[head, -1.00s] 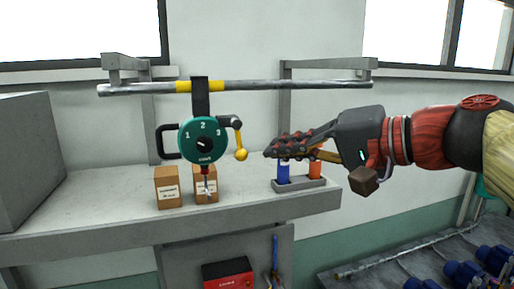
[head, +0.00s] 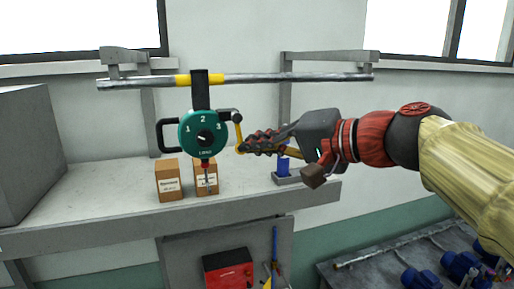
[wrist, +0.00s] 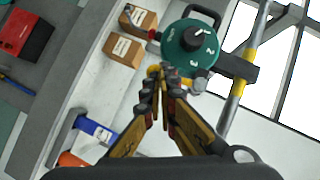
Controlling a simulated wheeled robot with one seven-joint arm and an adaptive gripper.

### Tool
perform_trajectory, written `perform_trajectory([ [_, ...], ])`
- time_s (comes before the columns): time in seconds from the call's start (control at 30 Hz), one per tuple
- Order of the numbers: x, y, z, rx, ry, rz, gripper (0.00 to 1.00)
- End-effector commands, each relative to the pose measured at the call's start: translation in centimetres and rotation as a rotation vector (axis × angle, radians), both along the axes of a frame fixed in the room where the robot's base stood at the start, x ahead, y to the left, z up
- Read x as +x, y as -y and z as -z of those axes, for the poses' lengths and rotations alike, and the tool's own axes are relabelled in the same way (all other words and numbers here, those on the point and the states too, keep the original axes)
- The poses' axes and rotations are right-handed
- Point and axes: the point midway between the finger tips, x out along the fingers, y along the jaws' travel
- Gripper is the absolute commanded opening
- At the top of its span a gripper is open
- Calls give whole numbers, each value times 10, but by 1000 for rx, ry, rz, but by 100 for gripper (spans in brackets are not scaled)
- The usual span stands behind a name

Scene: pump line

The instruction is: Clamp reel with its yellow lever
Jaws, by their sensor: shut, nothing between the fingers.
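The green round reel (head: 202,133), with numbers 1, 2 and 3 on its face, hangs under the horizontal rail. It also shows in the wrist view (wrist: 193,48). Its yellow lever (head: 239,134) points down on its right side. The lever's knob end (wrist: 153,71) is at my fingertips in the wrist view, partly hidden. My gripper (head: 243,149) comes in from the right, shut and empty, with its tips at the lever's lower end. I cannot tell whether they touch. A short line with a hook hangs below the reel.
The metal rail (head: 290,78) with yellow bands runs above the shelf (head: 100,200). Two brown boxes (head: 168,180) stand under the reel. A blue cylinder (head: 284,166) stands in a grey holder at right, close under my gripper. A large grey cabinet (head: 25,150) fills the left.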

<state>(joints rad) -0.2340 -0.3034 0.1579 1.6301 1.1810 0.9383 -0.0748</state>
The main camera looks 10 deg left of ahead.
Motion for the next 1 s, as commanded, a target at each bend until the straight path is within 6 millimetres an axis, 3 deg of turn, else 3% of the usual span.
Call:
perform_trajectory([
  [0.23,1,-10,11,79,-49,0,0],
  [1.0,-2,-11,5,128,-80,0,0],
])
